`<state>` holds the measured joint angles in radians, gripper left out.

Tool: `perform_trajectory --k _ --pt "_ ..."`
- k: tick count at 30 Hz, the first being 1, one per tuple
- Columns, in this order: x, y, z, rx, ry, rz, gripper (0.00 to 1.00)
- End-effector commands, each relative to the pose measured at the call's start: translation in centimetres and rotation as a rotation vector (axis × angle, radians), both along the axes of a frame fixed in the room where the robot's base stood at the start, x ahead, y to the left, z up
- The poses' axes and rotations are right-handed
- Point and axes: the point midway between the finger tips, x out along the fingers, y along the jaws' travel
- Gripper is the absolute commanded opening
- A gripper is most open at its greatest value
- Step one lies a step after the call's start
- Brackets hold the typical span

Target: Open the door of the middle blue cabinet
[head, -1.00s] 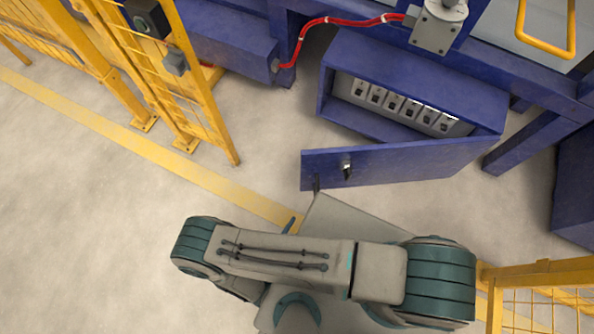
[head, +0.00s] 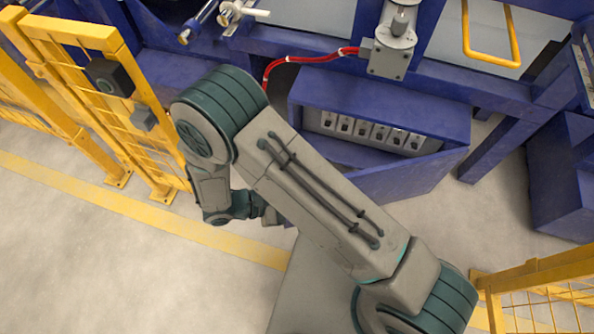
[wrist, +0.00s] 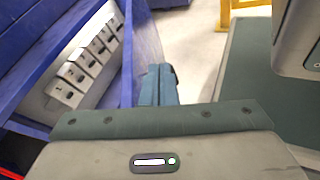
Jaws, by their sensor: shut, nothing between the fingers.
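The middle blue cabinet (head: 385,90) stands open at the front in the head view, with a row of grey switches (head: 370,131) inside. Its blue door (head: 405,181) is swung well out, and my arm hides its left part and the handle. My gripper (head: 272,214) is low beside the door's hidden free end, mostly behind my arm. In the wrist view my gripper (wrist: 158,86) is shut and empty, with the door (wrist: 146,45) just beyond its fingers and the switches (wrist: 85,62) to the left. I cannot tell whether the fingers touch the door.
A yellow fence (head: 90,90) stands at the left and another yellow rail (head: 540,280) at the lower right. A red hose (head: 300,60) runs above the cabinet. Blue framework (head: 560,170) stands at the right. The floor at the lower left is clear.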

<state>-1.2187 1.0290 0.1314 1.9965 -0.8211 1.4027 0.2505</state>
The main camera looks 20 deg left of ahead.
Motion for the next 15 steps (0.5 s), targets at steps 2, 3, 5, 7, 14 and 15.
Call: perform_trajectory --k 2,3,5,7,14,15 --pt "1.4 -1.0 2.0 0.056 0.002 -0.098 0.00" --pt "1.9 -1.6 2.8 0.082 0.004 -0.146 0.00" --pt "2.7 -2.4 4.1 0.125 0.005 -0.218 0.00" --pt "3.5 -3.6 5.6 0.175 0.005 -0.300 0.00" --pt "5.4 -7.5 10.1 0.354 -0.012 -0.565 0.00" --pt "5.6 -8.2 10.8 0.387 -0.019 -0.608 0.00"
